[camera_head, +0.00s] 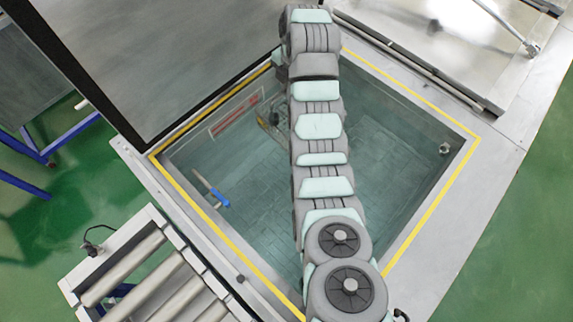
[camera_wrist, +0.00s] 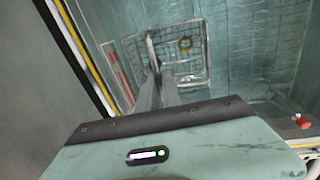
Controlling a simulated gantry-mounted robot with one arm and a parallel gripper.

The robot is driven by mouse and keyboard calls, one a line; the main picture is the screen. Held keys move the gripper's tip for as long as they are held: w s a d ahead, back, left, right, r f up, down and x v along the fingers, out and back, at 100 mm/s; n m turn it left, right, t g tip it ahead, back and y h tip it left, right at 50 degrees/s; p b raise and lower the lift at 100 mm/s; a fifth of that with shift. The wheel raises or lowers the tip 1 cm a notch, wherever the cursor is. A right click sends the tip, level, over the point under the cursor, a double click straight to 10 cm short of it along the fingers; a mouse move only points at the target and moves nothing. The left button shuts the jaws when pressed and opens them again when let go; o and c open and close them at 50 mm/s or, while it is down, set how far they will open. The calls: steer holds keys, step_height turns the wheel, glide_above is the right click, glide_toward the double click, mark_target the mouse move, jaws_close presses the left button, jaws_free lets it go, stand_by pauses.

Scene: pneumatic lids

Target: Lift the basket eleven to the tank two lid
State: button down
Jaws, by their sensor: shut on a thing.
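A wire-mesh basket (camera_wrist: 192,70) shows in the wrist view, hanging beyond my gripper inside the tank. It has a tall thin handle (camera_wrist: 150,42) and a small yellow ring on its mesh. My gripper (camera_wrist: 157,80) is shut on the basket's handle at the basket's left side. In the head view my arm covers the gripper and most of the basket. The open tank (camera_head: 455,180) has a yellow-striped rim, and a large dark lid panel (camera_head: 165,50) stands raised at its upper left. I cannot read any number on the basket or lid.
A roller conveyor (camera_head: 150,270) stands at the tank's lower left. A closed metal lid (camera_head: 440,40) with a rod lies at the upper right. A blue-handled fitting (camera_head: 215,195) sits on the tank's left wall. Open water-coloured room lies right of my arm.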

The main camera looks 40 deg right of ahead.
steer(key=shift+r+p, duration=3.45)
steer(key=shift+r, duration=0.65)
stand_by(0.8)
